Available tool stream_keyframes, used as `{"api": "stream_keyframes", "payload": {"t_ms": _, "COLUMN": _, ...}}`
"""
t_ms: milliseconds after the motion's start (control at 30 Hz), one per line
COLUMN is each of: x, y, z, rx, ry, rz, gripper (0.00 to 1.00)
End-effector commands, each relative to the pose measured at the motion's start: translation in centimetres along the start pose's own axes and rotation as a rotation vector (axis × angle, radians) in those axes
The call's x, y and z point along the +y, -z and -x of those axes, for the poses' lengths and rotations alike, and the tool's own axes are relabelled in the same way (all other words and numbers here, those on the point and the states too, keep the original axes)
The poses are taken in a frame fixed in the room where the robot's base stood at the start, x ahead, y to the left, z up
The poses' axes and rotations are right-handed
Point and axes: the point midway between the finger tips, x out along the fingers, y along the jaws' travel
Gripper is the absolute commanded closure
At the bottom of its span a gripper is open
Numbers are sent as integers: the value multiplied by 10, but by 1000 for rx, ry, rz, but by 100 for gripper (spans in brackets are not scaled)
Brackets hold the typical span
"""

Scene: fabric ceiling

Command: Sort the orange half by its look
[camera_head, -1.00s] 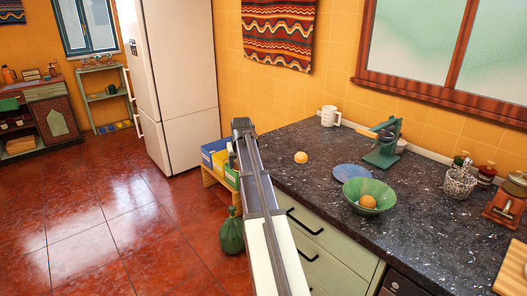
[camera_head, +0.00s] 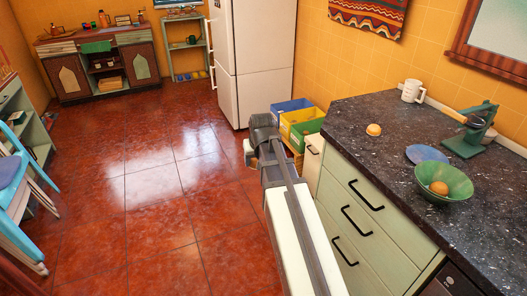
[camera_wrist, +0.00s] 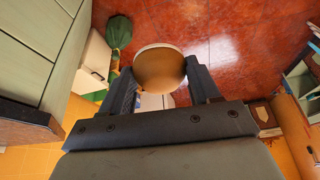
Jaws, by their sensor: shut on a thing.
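My gripper (camera_wrist: 160,78) is shut on an orange half (camera_wrist: 160,70). In the wrist view its rounded, brownish-orange skin faces the camera and a pale rim shows along the far edge; the cut face is hidden. In the head view my gripper (camera_head: 262,138) is over the floor, left of the counter and in front of the sorting bins. A blue bin (camera_head: 288,106) and a yellow bin (camera_head: 302,124) show beside the counter's far end, partly hidden by my arm. Another orange half (camera_head: 374,129) lies on the counter.
The dark counter (camera_head: 400,115) with drawers runs along the right. On it are a green bowl (camera_head: 458,180) with an orange (camera_head: 438,188), a blue plate (camera_head: 427,154), a green juicer (camera_head: 472,135) and a white mug (camera_head: 412,91). A white fridge (camera_head: 255,60) stands behind the bins.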

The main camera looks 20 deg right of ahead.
Motion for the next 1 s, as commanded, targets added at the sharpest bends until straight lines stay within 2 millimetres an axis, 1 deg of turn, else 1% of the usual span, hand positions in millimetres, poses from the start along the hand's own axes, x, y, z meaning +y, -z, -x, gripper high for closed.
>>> {"api": "stream_keyframes", "payload": {"t_ms": 33, "x": 0, "y": -11, "z": 4, "rx": 0, "ry": 1, "rz": 2, "gripper": 69}}
{"api": "stream_keyframes", "payload": {"t_ms": 100, "x": 7, "y": -17, "z": 9, "rx": -1, "ry": -1, "rz": -2, "gripper": 69}}
{"api": "stream_keyframes", "payload": {"t_ms": 267, "x": 26, "y": -20, "z": 16, "rx": -1, "ry": -6, "rz": -16, "gripper": 69}}
{"api": "stream_keyframes", "payload": {"t_ms": 467, "x": 55, "y": -24, "z": 24, "rx": -3, "ry": -17, "rz": -44, "gripper": 69}}
{"api": "stream_keyframes", "payload": {"t_ms": 567, "x": 76, "y": -25, "z": 30, "rx": -3, "ry": -24, "rz": -63, "gripper": 69}}
{"api": "stream_keyframes", "payload": {"t_ms": 667, "x": 102, "y": -27, "z": 38, "rx": -2, "ry": -34, "rz": -90, "gripper": 69}}
{"api": "stream_keyframes", "payload": {"t_ms": 700, "x": 114, "y": -28, "z": 41, "rx": -3, "ry": -39, "rz": -101, "gripper": 69}}
{"api": "stream_keyframes", "payload": {"t_ms": 1000, "x": 198, "y": -40, "z": 68, "rx": -4, "ry": -72, "rz": -185, "gripper": 69}}
